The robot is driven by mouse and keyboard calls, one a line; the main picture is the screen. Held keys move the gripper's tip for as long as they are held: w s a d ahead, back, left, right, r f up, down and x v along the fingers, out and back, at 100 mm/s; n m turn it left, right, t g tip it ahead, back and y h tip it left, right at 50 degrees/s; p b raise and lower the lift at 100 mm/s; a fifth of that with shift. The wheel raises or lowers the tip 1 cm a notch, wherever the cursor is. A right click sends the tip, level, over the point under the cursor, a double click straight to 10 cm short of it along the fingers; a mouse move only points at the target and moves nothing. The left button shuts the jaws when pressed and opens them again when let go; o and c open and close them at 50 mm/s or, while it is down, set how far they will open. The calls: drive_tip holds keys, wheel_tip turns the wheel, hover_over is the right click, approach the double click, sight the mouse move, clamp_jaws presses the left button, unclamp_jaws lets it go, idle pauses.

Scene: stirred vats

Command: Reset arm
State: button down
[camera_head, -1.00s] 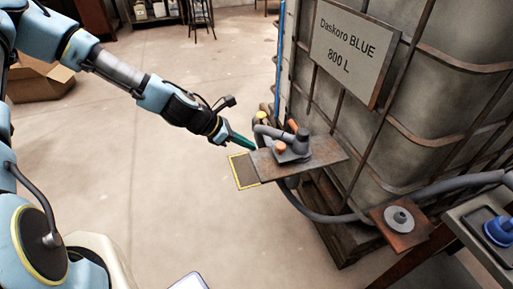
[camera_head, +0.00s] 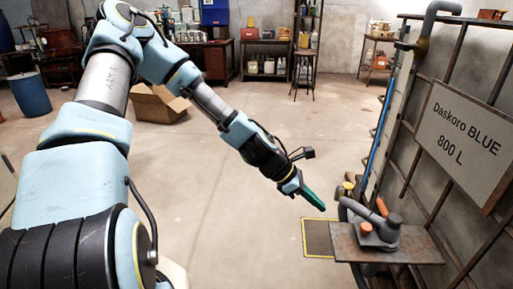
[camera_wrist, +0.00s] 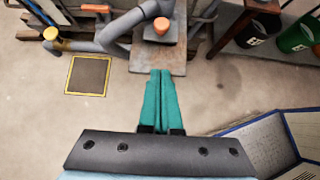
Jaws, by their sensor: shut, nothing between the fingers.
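My gripper (camera_head: 313,200) has teal fingers pressed together with nothing between them. In the head view it points down and to the right, in the air to the left of a rusty shelf plate (camera_head: 425,246) on the vat's side. In the wrist view the shut fingers (camera_wrist: 161,80) point toward the front edge of that plate. I cannot tell whether they touch it. A grey valve fitting with an orange cap (camera_head: 381,233) stands on the plate.
The caged vat (camera_head: 415,150) with its sign "Daskoro BLUE 800 L" (camera_head: 464,138) is on the right. A yellow-edged floor mat (camera_head: 319,240) lies beside the plate. A cardboard box (camera_head: 160,105) and shelves stand behind. Open floor lies between. Bins (camera_wrist: 297,38) show at the wrist view's upper right.

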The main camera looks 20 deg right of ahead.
drive_tip(key=w+a+r+m+t+y+p, duration=0.1)
drive_tip(key=w+a+m+y, duration=0.15)
drive_tip(key=a, duration=0.35)
drive_tip(key=w+a+r+m+t+y+p, duration=0.1)
drive_tip(key=w+a+m+p, duration=0.15)
drive_tip(key=a, duration=0.35)
drive_tip(key=a+r+m+t+y+p, duration=0.1)
drive_tip(key=a+r+m+y, duration=0.1)
drive_tip(key=a+r+m, duration=0.3)
drive_tip(key=w+a+r+m+t+y+p, duration=0.1)
drive_tip(key=a+r+m, duration=0.3)
drive_tip(key=a+r, duration=0.9)
drive_tip(key=a+t+y+p, duration=0.1)
drive_tip(key=a, duration=0.6)
drive_tip(key=shift+w+a+m+y, duration=0.2)
drive_tip(key=shift+a+m+y, duration=0.05)
drive_tip(key=shift+m+y, duration=0.15)
drive_tip(key=c, duration=1.6)
unclamp_jaws()
